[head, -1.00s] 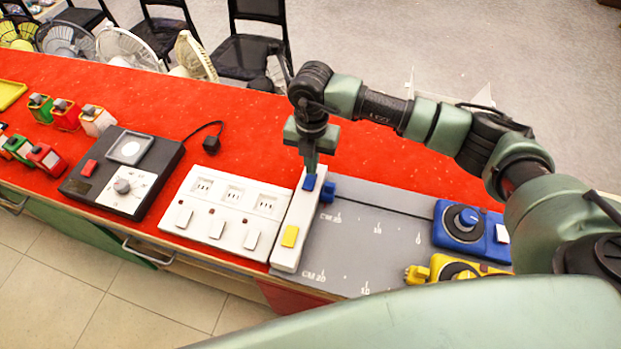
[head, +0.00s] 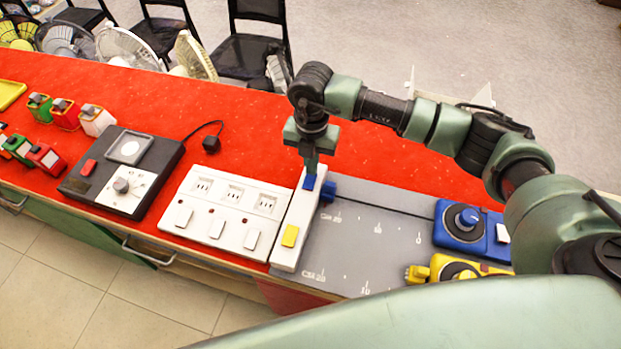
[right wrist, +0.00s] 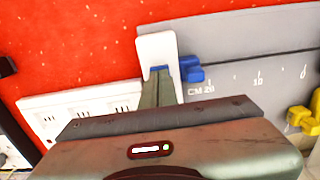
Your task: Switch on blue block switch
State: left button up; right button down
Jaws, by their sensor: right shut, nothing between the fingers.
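The blue block switch (head: 309,182) is a small blue rocker at the far end of a narrow white block (head: 290,258). A yellow rocker (head: 290,236) sits at the near end of the same block. My right gripper (head: 311,172) is shut and empty, pointing down with its fingertips at the blue rocker. They look to be touching it, or very nearly so. In the right wrist view the shut fingers (right wrist: 160,82) cover most of the blue rocker (right wrist: 159,69), and only a blue sliver shows. My left gripper is not in view.
A white socket panel (head: 224,214) stands directly left of the block, and a grey board (head: 350,245) lies to its right. A small blue part (head: 328,190) is close beside the rocker. Blue (head: 465,225) and yellow (head: 450,270) knob units stand further right. Red tabletop is clear behind.

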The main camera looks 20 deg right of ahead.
jog(key=shift+f+b, duration=0.6)
jog(key=shift+f, duration=0.2)
jog(key=shift+r, duration=0.15)
jog(key=shift+r+p, duration=2.25)
jog(key=shift+r, duration=1.2)
jog(key=shift+f, duration=0.1)
